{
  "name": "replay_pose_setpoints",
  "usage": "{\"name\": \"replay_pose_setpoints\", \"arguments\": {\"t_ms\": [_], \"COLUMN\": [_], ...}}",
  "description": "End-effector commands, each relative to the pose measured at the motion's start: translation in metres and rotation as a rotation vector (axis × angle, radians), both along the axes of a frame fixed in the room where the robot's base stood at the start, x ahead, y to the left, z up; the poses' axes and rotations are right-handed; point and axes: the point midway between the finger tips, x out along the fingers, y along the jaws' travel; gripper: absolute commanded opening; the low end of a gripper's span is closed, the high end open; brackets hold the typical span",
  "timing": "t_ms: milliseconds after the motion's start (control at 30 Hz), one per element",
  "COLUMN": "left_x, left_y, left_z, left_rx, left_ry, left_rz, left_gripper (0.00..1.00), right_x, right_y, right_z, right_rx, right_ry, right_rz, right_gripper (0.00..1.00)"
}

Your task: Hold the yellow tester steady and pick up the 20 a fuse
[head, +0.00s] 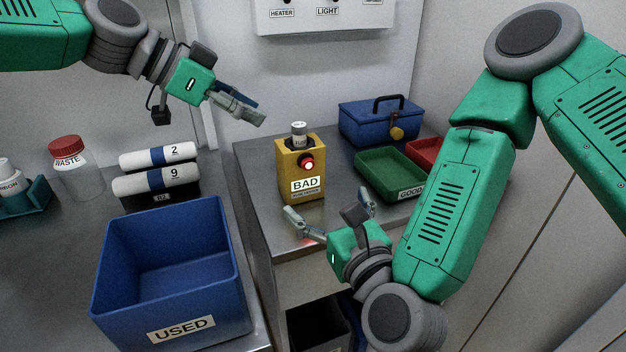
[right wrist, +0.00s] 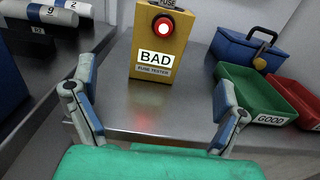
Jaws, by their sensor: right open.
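The yellow tester (head: 290,172) stands upright on the metal table, with a lit red light and a BAD label. It also shows in the right wrist view (right wrist: 175,52). A fuse (head: 298,132) with a pale top sits upright in the top of the tester; its markings are too small to read fully. My right gripper (head: 328,208) is open and empty in front of the tester, apart from it, fingers pointing toward it. My left gripper (head: 255,111) is in the air to the upper left of the tester, touching nothing; its fingers are seen from the side.
A green GOOD tray (head: 375,180), a red tray (head: 424,152) and a blue toolbox (head: 365,127) stand right of the tester. A blue USED bin (head: 125,290), two white cylinders (head: 158,155) and a WASTE jar (head: 85,180) are at left. The metal table (head: 255,185) has bare room left of the tester.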

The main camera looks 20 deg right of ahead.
Motion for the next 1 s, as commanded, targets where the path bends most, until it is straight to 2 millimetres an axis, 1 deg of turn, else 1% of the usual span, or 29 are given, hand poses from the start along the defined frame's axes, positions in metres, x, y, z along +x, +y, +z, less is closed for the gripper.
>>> {"name": "replay_pose_setpoints", "arguments": {"t_ms": [100,167,400,600,700,800,1000], "left_x": [0.000,0.000,0.000,0.000,0.000,0.000,0.000], "left_y": [0.000,0.000,-0.001,-0.001,-0.001,-0.001,-0.001], "left_z": [0.000,0.000,0.000,0.000,0.000,0.000,0.000], "left_rx": [0.000,0.000,0.001,0.001,0.001,0.001,0.001], "left_ry": [0.000,0.000,0.001,0.000,0.000,0.000,0.000], "left_rz": [0.000,0.000,-0.001,0.000,0.000,0.000,0.000], "left_gripper": [0.34,0.34,0.34,0.34,0.34,0.34,0.34], "right_x": [0.017,0.029,0.077,0.109,0.119,0.124,0.127], "right_y": [0.001,0.000,0.001,0.003,0.003,0.003,0.003], "right_z": [0.004,0.003,0.003,0.003,0.002,0.002,0.002], "right_rx": [-0.006,-0.002,0.000,0.000,0.002,0.001,0.002], "right_ry": [-0.010,-0.007,-0.007,-0.005,-0.004,-0.002,-0.002], "right_rz": [0.001,-0.004,-0.004,-0.002,-0.003,-0.002,-0.002], "right_gripper": [0.93,0.93,0.93,0.93,0.93,0.93,0.93]}}
